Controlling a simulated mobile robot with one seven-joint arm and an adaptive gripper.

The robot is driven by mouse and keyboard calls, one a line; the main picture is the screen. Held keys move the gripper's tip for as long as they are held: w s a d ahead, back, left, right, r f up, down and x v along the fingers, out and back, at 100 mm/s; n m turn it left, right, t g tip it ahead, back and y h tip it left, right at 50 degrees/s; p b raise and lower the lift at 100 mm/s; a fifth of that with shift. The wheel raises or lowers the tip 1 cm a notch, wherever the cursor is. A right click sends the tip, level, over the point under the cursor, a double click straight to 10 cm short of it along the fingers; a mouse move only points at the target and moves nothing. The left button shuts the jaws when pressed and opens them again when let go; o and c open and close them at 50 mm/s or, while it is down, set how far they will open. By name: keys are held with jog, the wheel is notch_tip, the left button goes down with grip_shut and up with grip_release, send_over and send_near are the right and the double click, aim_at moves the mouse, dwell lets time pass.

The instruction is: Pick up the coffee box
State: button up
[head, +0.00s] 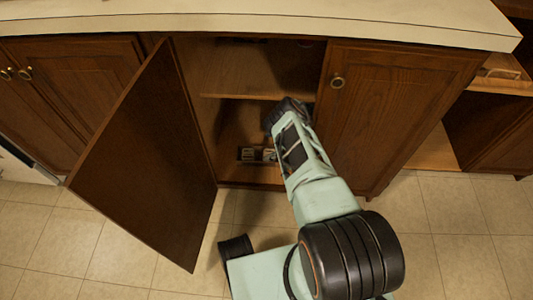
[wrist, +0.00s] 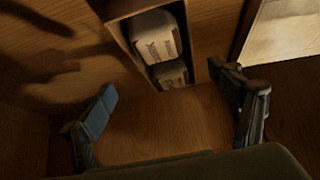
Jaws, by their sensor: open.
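The coffee box appears to be the open wooden box holding pale printed packs (wrist: 155,42) at the top centre of the wrist view; its left wall (wrist: 122,45) shows. In the head view the box (head: 247,154) lies on the cabinet floor, partly beside my arm's outline. My gripper (wrist: 170,92) is open and empty, with its fingers apart at left and right in the wrist view. The box is beyond the fingers, nearer the right one, and does not appear to be between them. In the head view my gripper (head: 286,110) reaches into the cabinet; its fingertips are hard to make out.
The open cabinet door (head: 150,160) stands left of my arm. A closed door (head: 390,110) is close on the right. A shelf (head: 240,82) crosses the cabinet above the box, and the countertop (head: 250,22) overhangs it. The tiled floor (head: 455,225) is clear at right.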

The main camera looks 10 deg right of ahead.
aim_at(259, 158)
jog(key=shift+s, duration=0.1)
jog(key=shift+a+f, duration=0.1)
jog(key=shift+f, duration=0.15)
jog(key=b+x, duration=0.1)
jog(key=x, duration=0.1)
jog(key=b+x, duration=0.1)
jog(key=x, duration=0.4)
jog(key=shift+s+a+b, duration=0.15)
jog(key=shift+s+b, duration=0.2)
jog(key=shift+b, duration=0.05)
jog(key=c, duration=1.3)
